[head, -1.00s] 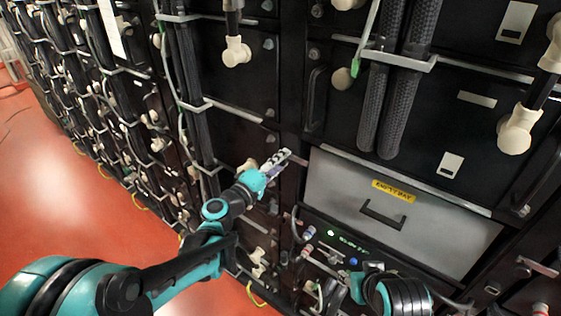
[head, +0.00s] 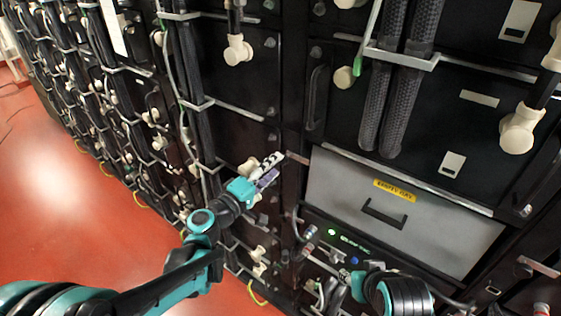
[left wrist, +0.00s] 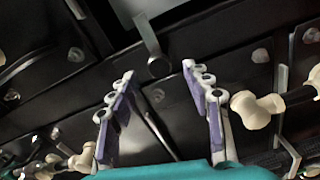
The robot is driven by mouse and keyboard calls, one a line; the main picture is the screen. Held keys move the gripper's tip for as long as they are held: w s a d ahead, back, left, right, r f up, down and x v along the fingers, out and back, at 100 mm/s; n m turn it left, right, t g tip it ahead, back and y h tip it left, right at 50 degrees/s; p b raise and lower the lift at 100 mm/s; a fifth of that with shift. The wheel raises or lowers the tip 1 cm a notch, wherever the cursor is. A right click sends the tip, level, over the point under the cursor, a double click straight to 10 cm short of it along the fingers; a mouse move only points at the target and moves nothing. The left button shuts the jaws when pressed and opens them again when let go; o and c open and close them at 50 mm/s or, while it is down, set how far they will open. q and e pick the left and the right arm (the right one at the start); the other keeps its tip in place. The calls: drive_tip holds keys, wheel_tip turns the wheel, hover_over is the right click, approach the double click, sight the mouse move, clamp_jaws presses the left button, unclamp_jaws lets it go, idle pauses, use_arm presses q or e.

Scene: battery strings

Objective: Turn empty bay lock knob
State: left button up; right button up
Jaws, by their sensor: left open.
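The empty bay (head: 345,190) is a grey drawer front with a yellow label and a dark handle, right of centre in the head view. A metal strip (head: 297,158) sits at its upper left corner. In the left wrist view a dark round knob (left wrist: 158,67) sits at the end of a metal strip. My left gripper (head: 272,169) is open and empty, just left of that corner. In the left wrist view its fingers (left wrist: 157,76) stand apart, with the knob between and beyond the tips; contact is not visible. My right arm shows at lower right; its fingers are unclear.
Black battery modules with cream connectors (head: 237,50) surround the bay. Thick black cables (head: 405,80) hang above it. A panel with a green light (head: 331,232) lies below the drawer. Red floor (head: 100,200) is clear at left.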

use_arm(q)
drive_tip(key=v, duration=0.7)
drive_tip(key=shift+s, duration=0.2)
drive_tip(key=shift+a, duration=0.1)
drive_tip(key=s+f+m+g+y, duration=0.55)
drive_tip(key=s+f, duration=0.25)
drive_tip(key=s, duration=0.3)
drive_tip(key=s+a+f+m+g+y, duration=0.2)
drive_tip(key=s+a+y, duration=0.3)
drive_tip(key=a, duration=0.5)
drive_tip(key=s+f+m, duration=0.1)
drive_tip(key=s, duration=0.1)
drive_tip(key=shift+s+a+f, duration=0.3)
drive_tip(key=shift+s, duration=0.05)
